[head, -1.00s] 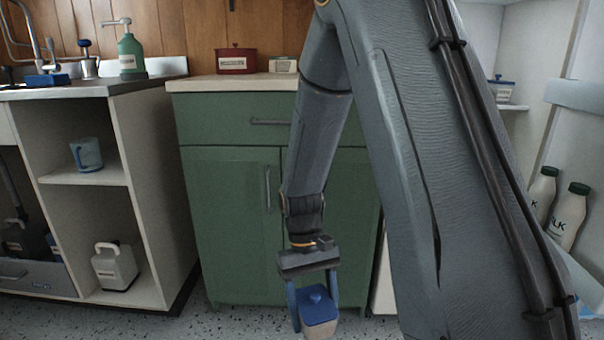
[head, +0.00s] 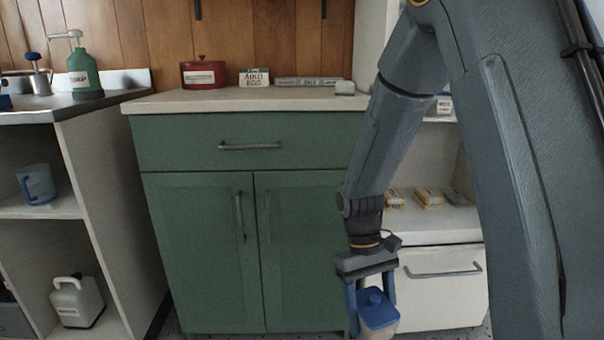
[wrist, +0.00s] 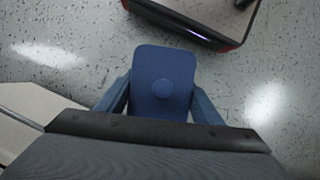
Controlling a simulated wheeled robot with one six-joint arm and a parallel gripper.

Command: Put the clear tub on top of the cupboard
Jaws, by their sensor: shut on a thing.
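My gripper (head: 371,300) is shut on a tub with a blue lid (head: 377,310) and a pale, seemingly clear body. It hangs low in front of the right side of the green cupboard (head: 205,240). In the wrist view the tub's blue lid (wrist: 162,84) with its round knob sits between the two blue fingers; the lid hides the body. The cupboard has a pale top (head: 235,102), a drawer and two shut doors. The tub is well below that top and apart from it.
On the cupboard top stand a red pot (head: 203,74), a small labelled box (head: 254,77), a flat grey box (head: 308,81) and a small pale block (head: 345,88) along the back. The front strip is clear. A white drawer unit (head: 440,285) stands right; an open shelf unit (head: 100,210) stands left.

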